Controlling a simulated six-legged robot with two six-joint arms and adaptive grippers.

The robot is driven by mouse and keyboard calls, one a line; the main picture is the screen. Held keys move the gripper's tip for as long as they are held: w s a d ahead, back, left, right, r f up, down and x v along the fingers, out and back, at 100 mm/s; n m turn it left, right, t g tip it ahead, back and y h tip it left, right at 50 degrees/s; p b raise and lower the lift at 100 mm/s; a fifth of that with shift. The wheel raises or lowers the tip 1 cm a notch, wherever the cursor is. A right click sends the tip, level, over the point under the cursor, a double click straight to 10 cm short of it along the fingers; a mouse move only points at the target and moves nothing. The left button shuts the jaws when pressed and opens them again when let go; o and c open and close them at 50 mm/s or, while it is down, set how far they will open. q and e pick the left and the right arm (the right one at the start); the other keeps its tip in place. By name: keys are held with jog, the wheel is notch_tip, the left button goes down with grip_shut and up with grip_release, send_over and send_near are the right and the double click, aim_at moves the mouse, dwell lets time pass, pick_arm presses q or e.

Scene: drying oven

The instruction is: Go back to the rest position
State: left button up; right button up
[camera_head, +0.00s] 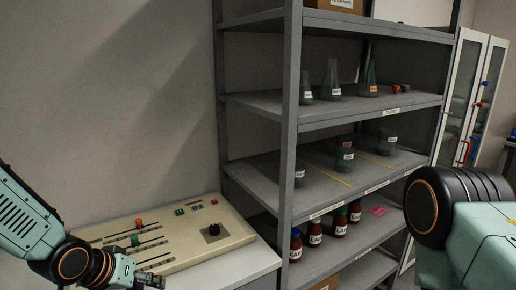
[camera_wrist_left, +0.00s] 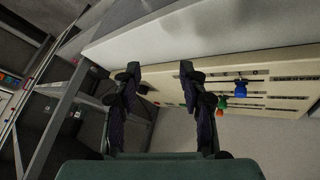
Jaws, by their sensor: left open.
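My left gripper (camera_head: 150,280) is at the bottom left of the head view, in front of the control panel (camera_head: 228,226), its fingers mostly cut off by the lower edge. In the left wrist view my left gripper (camera_wrist_left: 160,72) has its two fingers apart with nothing between them. The control panel (camera_wrist_left: 280,92) shows there beyond the fingers, with blue, green and red slider knobs. My right arm enters at the right of the head view; its gripper is not in sight.
The panel lies on a white table (camera_head: 250,266). A grey shelf rack (camera_head: 291,120) stands right of it, holding glass flasks (camera_head: 331,78) and brown bottles (camera_head: 315,232). A glass-doored cabinet (camera_head: 470,100) stands at the far right.

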pick_arm(q)
jog(key=s+d+f+g+y+b, duration=0.1)
jog(key=s+f+g+y+b, duration=0.2)
jog(key=s+f, duration=2.5)
jog(key=s+g+b, duration=0.3)
jog(key=s+b, duration=0.1)
jog(key=b, duration=0.2)
jog(key=shift+d+f, duration=0.2)
jog(key=shift+d, duration=0.2)
jog(key=shift+s+a, duration=0.1)
